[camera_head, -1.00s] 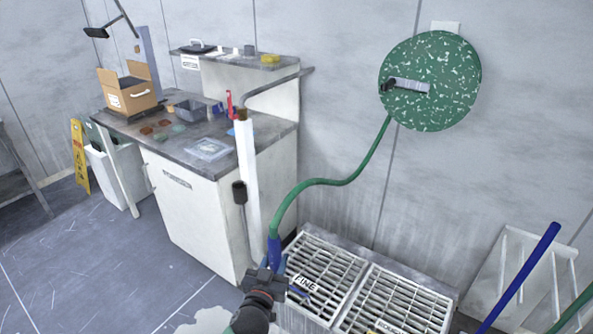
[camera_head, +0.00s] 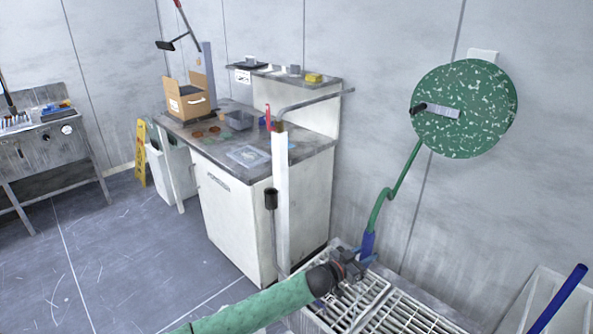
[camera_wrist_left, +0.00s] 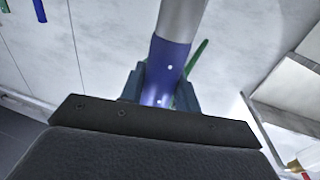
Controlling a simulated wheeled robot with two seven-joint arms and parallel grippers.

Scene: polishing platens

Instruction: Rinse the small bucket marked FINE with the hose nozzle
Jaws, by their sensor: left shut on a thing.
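My left gripper (camera_head: 356,262) is shut on the blue nozzle grip (camera_head: 367,244) at the end of the green hose (camera_head: 403,180), above the slatted grates. In the left wrist view the blue grip (camera_wrist_left: 167,68) sits between my two fingers, with a grey metal part above it. The hose hangs from the round green reel (camera_head: 465,110) on the wall. No bucket marked FINE can be made out now. My left forearm covers part of the grates. My right gripper is not in view.
Pale slatted grates (camera_head: 395,318) lie below my left gripper. A white cabinet with a dark top (camera_head: 235,215) stands left of them, with a white post (camera_head: 281,200) at its near corner. A blue pole (camera_head: 562,300) leans at right. Floor at left is clear.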

